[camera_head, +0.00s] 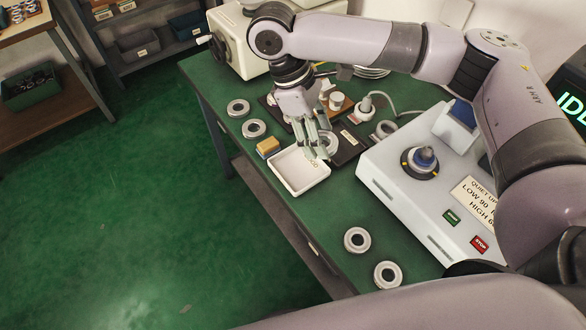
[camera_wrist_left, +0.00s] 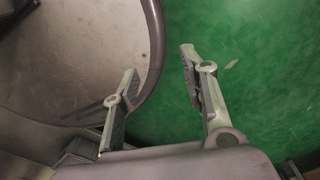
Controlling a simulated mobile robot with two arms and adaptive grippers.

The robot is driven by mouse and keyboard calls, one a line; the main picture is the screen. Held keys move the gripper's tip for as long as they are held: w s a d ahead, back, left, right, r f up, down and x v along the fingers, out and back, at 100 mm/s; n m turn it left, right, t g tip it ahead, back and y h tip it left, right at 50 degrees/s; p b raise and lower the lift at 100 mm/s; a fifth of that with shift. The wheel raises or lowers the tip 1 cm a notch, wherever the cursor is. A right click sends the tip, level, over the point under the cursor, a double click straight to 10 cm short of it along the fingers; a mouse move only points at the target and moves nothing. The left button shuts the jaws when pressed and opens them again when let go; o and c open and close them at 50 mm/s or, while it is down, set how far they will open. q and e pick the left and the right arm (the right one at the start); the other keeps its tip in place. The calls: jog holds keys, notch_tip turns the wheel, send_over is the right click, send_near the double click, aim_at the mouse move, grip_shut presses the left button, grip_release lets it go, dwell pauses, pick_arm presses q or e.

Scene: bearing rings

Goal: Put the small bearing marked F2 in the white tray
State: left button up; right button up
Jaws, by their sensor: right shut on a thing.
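The white tray (camera_head: 283,181) stands on the green table near its left edge. My right gripper (camera_head: 317,152) reaches down over the tray's upper right corner. It is shut on a small bearing (camera_head: 312,163), which is mostly hidden at the fingertips. I cannot read any mark on it, nor tell whether it touches the tray. The part of the tray floor that shows is bare. My left gripper (camera_wrist_left: 160,62) is open and empty in the left wrist view, above the green floor and a grey round surface.
Bearing rings lie left of the gripper (camera_head: 254,128) and at the front (camera_head: 357,240). A yellowish block (camera_head: 267,147) sits beside the tray. A ring (camera_head: 328,143) lies close behind the gripper. A grey machine (camera_head: 410,200) fills the right side. The table between tray and front rings is clear.

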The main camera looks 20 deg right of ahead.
jog(key=w+a+r+n+t+b, duration=0.1)
jog(key=w+a+r+n+t, duration=0.1)
jog(key=w+n+t, duration=0.5)
jog(key=n+g+b, duration=0.1)
jog(key=n+g, duration=0.2)
jog(key=n, duration=0.1)
send_over(300, 168)
jog(key=a, duration=0.1)
jog(key=shift+h, duration=0.3)
notch_tip(300, 168, down, 14)
jog(key=shift+s+a+f, duration=0.15)
jog(key=shift+f, duration=0.05)
pick_arm(q)
jog(key=shift+w+f, duration=0.15)
jog(key=shift+f, duration=0.4)
jog(key=shift+w+f, duration=0.15)
jog(key=shift+f, duration=0.4)
pick_arm(e)
jog(key=shift+f, duration=2.6)
jog(key=shift+f, duration=0.1)
jog(key=o, duration=1.5)
